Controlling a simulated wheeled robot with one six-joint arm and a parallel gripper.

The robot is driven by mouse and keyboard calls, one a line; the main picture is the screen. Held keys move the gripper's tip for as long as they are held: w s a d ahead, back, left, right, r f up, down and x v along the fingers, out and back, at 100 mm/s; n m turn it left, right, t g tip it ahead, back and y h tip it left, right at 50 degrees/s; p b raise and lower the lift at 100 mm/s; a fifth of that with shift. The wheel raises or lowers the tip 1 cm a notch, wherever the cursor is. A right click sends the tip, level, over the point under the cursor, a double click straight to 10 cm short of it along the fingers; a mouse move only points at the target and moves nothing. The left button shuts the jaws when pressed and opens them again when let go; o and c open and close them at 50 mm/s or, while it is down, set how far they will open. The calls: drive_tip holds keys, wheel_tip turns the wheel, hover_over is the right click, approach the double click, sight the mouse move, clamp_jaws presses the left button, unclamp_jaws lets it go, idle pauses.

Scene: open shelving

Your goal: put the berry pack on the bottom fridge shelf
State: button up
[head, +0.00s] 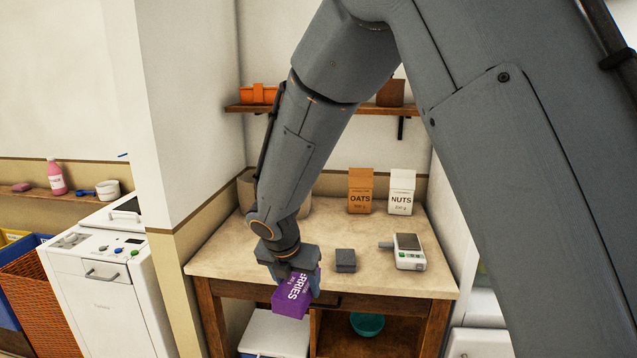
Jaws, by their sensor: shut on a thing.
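The berry pack (291,299) is a purple box with white lettering that reads "...RRIES". My gripper (293,279) is shut on it and holds it tilted, in front of the wooden table's front edge. The gripper's fingers cover part of the pack's top. At the right edge, behind my arm, a white appliance (478,340) shows in part; I cannot tell whether it is the fridge. No fridge shelf can be made out.
The table (330,245) holds an oats bag (360,191), a nuts bag (401,192), a dark block (345,260) and a scale (409,252). Below are a white box (273,335) and a teal bowl (367,324). A wall corner and white machine (108,290) stand left.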

drive_tip(key=s+d+f+m+g, duration=0.1)
drive_tip(key=d+f+m+g, duration=0.2)
drive_tip(key=d+f+m, duration=0.3)
drive_tip(key=s+d+f+m+g+y+b, duration=0.1)
drive_tip(key=s+d+f+m+g, duration=0.1)
drive_tip(key=d+f+m, duration=0.4)
drive_tip(key=s+d+f+m+g, duration=0.1)
drive_tip(key=d+f+m+g, duration=0.2)
drive_tip(key=d+m, duration=0.9)
drive_tip(key=shift+s+f+m+g, duration=0.4)
drive_tip(key=shift+f+m, duration=1)
drive_tip(key=shift+m, duration=2.8)
